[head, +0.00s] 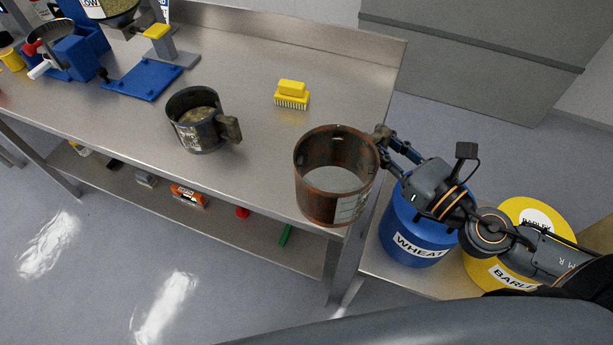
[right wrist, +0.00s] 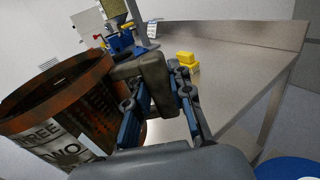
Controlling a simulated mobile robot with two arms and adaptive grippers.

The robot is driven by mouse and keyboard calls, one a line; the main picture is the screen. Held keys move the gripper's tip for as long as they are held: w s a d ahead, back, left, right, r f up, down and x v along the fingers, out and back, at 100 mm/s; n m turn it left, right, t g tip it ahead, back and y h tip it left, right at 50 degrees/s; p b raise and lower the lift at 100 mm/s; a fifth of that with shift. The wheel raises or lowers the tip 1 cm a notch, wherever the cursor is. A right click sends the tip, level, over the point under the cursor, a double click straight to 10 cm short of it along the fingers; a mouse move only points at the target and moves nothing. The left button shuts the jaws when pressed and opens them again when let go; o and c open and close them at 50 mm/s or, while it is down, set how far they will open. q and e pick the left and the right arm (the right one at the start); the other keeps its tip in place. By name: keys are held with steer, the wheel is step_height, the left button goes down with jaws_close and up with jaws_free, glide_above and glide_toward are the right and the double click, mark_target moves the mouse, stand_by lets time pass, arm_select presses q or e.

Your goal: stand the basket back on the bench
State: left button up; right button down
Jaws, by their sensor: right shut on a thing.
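A rusty brown cylindrical basket (head: 312,185) is upright, open end up, at the right front corner of the steel bench (head: 340,70). In the right wrist view the basket (right wrist: 75,100) shows a label reading "THREE" and "TWO". My right gripper (head: 383,140) is shut on its handle (right wrist: 148,82), on the basket's right side. The basket overlaps the bench's front edge in the picture; I cannot tell whether its base touches the top. A second, darker vessel with a handle (head: 185,135) stands on the bench to the left. My left gripper is not in view.
A yellow brush (head: 291,94) lies behind the basket. A blue plate and stand (head: 145,80) are at the back left. Blue WHEAT (head: 405,235) and yellow BARLEY (head: 540,215) drums stand right of the bench, below my right arm.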

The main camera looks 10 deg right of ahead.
steer(key=shift+w+d+r+n+g+y+b, duration=0.1)
steer(key=shift+w+n+g+y+b, duration=0.15)
steer(key=shift+n+y, duration=0.15)
steer(key=shift+w+d+r+n+g+y+b, duration=0.1)
steer(key=shift+n+g+y+b, duration=0.15)
steer(key=shift+y, duration=0.25)
steer(key=shift+w+a, duration=0.1)
steer(key=shift+w+r+n+y, duration=0.15)
steer(key=shift+n+y, duration=0.1)
steer(key=shift+y, duration=0.05)
steer(key=shift+w+a, duration=0.15)
steer(key=shift+w, duration=0.7)
arm_select(q)
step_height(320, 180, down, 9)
steer(key=b, duration=0.7)
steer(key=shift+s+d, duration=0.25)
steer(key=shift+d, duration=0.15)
arm_select(e)
steer(key=shift+w+a+f, duration=0.15)
steer(key=shift+w+f, duration=1.9)
steer(key=shift+f, duration=0.1)
steer(key=shift+w+a+f, duration=0.15)
steer(key=shift+w+f, duration=1.95)
steer(key=shift+f, duration=0.05)
steer(key=shift+w+a+f, duration=0.15)
steer(key=shift+w+f, duration=1.9)
steer(key=shift+f, duration=0.1)
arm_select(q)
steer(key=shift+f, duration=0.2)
